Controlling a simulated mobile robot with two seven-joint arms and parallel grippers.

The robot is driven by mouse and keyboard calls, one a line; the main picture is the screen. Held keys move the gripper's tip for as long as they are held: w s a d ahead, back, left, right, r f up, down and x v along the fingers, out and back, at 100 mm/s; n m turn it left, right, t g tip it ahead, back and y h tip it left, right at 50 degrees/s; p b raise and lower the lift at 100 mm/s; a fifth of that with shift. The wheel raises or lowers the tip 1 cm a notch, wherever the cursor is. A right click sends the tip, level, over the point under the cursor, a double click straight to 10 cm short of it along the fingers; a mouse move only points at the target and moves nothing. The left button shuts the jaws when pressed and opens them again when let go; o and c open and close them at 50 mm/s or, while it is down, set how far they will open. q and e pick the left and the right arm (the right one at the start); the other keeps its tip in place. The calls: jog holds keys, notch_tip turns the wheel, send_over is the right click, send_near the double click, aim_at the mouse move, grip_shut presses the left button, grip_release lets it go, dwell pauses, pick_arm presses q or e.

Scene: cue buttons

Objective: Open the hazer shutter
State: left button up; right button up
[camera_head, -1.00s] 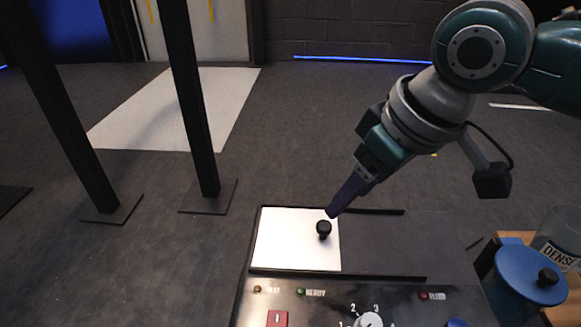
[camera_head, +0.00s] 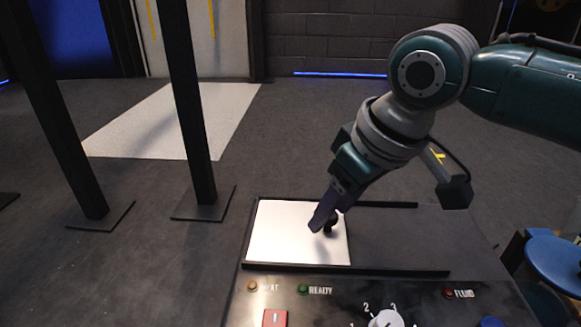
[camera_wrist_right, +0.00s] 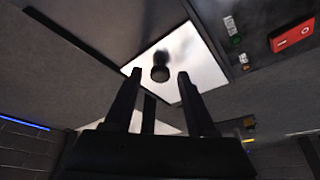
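The hazer shutter is a white panel (camera_head: 285,240) lying between dark rails on top of the hazer. It covers the left part of the slot. A black knob (camera_head: 331,224) stands near its right edge, partly hidden behind the fingers. My right gripper (camera_head: 319,222) is at the knob from above. In the right wrist view, its two fingers (camera_wrist_right: 159,76) are open, and the knob (camera_wrist_right: 160,72) shows just beyond the tips, between their lines. I cannot tell whether they touch it. My left gripper is not in view.
The hazer's front panel (camera_head: 350,292) has a red switch (camera_head: 275,318), a white dial (camera_head: 387,319) and small lamps. The slot right of the shutter is dark and clear. A blue-lidded container (camera_head: 556,262) stands at the right. Black posts (camera_head: 192,110) rise from the floor at left.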

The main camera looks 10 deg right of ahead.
grip_shut()
dwell(1.2)
